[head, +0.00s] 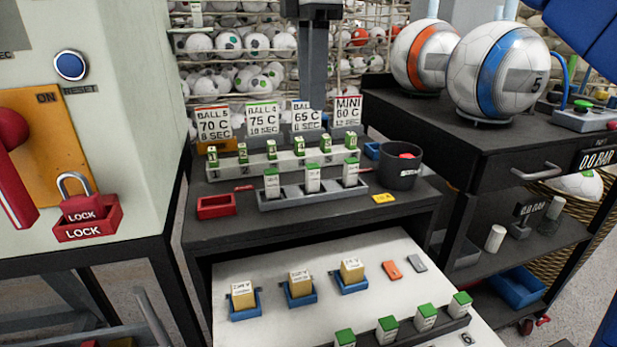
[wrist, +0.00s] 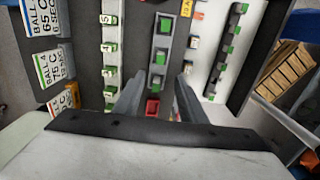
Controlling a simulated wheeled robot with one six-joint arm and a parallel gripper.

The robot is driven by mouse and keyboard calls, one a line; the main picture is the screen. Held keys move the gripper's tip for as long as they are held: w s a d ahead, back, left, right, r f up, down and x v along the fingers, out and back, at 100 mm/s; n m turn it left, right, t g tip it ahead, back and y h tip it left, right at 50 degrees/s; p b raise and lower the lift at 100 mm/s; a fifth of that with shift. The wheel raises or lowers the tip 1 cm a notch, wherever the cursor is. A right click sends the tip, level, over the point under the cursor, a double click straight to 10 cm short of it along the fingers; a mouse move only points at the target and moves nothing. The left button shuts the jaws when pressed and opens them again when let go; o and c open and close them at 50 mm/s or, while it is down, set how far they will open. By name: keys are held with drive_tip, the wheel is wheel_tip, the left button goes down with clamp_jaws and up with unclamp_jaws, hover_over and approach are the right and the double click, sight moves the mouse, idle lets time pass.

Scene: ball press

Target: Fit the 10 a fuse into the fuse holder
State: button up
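No 10 A rating is readable, so I cannot tell which piece is the 10 A fuse or which part is its fuse holder. Three white blocks with green tops (head: 312,181) stand in a grey rack (head: 275,204) on the shelf; they also show in the wrist view (wrist: 160,57). Smaller numbered green-and-white blocks (head: 249,154) stand on the pale strip behind. An orange piece (head: 392,269) and a grey piece (head: 417,263) lie on the white drawer top. My gripper (wrist: 157,100) is open and empty in the wrist view, with a red tray visible between its fingers. I cannot see it in the head view.
Yellow blocks (head: 300,277) sit in blue holders on the drawer top. A dark cup (head: 402,180), a red tray (head: 216,206) and a yellow tag (head: 384,198) are on the shelf. A red padlock box (head: 87,221) is at left. Upright cards (head: 263,118) stand behind.

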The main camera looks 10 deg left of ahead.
sight(313, 165)
wheel_tip(313, 165, down, 15)
drive_tip(key=shift+d+r, duration=0.1)
drive_tip(key=shift+d, duration=0.05)
idle(0.5)
clamp_jaws()
